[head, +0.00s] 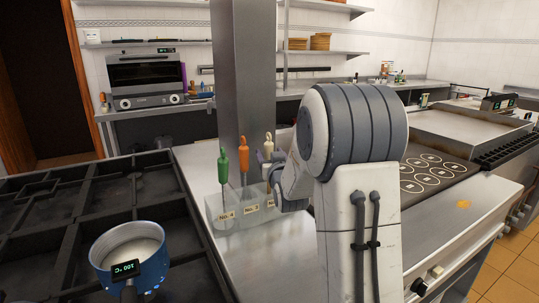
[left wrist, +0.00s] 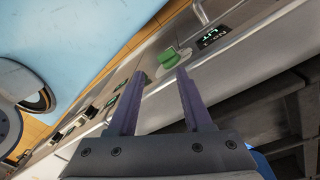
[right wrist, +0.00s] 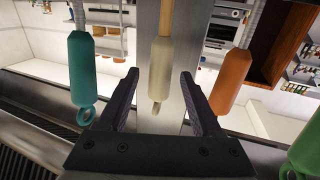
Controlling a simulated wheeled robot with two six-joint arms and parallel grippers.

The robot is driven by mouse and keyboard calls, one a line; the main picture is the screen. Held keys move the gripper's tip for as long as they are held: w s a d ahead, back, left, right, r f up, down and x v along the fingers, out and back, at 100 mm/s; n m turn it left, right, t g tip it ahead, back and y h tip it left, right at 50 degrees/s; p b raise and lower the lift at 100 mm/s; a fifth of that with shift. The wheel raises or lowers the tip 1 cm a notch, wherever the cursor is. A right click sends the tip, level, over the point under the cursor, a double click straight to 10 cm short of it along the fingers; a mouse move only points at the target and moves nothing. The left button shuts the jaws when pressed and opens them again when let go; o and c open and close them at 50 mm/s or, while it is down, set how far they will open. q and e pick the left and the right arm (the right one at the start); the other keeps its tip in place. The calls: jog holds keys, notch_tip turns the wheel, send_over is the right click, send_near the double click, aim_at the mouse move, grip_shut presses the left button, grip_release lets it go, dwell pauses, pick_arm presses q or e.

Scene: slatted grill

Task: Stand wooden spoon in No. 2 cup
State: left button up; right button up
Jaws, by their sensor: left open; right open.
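The wooden spoon, with a cream handle and a wood-coloured shaft, is upright in the right wrist view (right wrist: 160,68). Its handle also shows in the head view (head: 268,144), beside my right arm. My right gripper (right wrist: 158,98) is open, with its fingers on either side of the lower part of that handle as pictured. In the head view my right arm hides this gripper and the cups at the right of the row. Clear numbered cups (head: 226,220) stand in a row; the No. 2 label cannot be picked out surely. My left gripper (left wrist: 192,45) is open and empty.
Orange-handled (head: 243,152) and green-handled (head: 223,162) utensils stand in the left cups. A teal handle (right wrist: 82,68) hangs in the right wrist view. A blue pot (head: 130,252) sits on the burners at left. A steel post (head: 243,75) rises behind the cups.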

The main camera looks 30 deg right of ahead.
jog(key=b+v, duration=0.1)
jog(key=v, duration=0.8)
jog(key=shift+s+b, duration=0.3)
jog(key=shift+b, duration=0.1)
jog(key=shift+a, duration=0.1)
